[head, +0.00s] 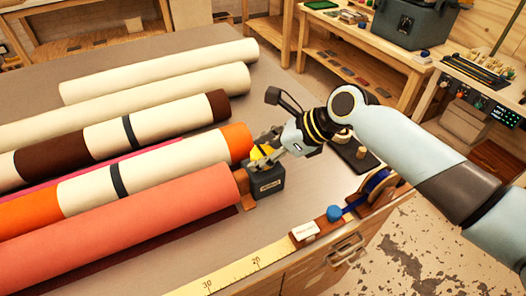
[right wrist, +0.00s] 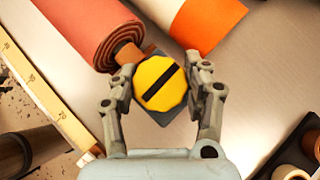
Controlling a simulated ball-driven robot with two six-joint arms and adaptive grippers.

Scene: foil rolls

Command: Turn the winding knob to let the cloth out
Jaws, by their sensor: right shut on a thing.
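The yellow winding knob (head: 259,152) sits on a dark block (head: 268,184) at the right end of the coral roll (head: 130,215). In the right wrist view the knob (right wrist: 160,84) is round, with a black bar across its face slanting up to the right. My right gripper (head: 266,147) is shut on the knob, with one finger on each side of it, as its fingers (right wrist: 161,78) show in the wrist view. A brown piece (right wrist: 128,55) lies between the knob's block and the coral roll's end. Dark red cloth (head: 222,221) shows under the coral roll. My left gripper is not in view.
Cream, brown and orange-ended rolls (head: 160,70) lie side by side behind the coral roll. A yellow measuring strip (head: 228,276) runs along the table's front edge, by a blue knob (head: 334,213). A workbench with a grey toolbox (head: 415,22) stands at the back.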

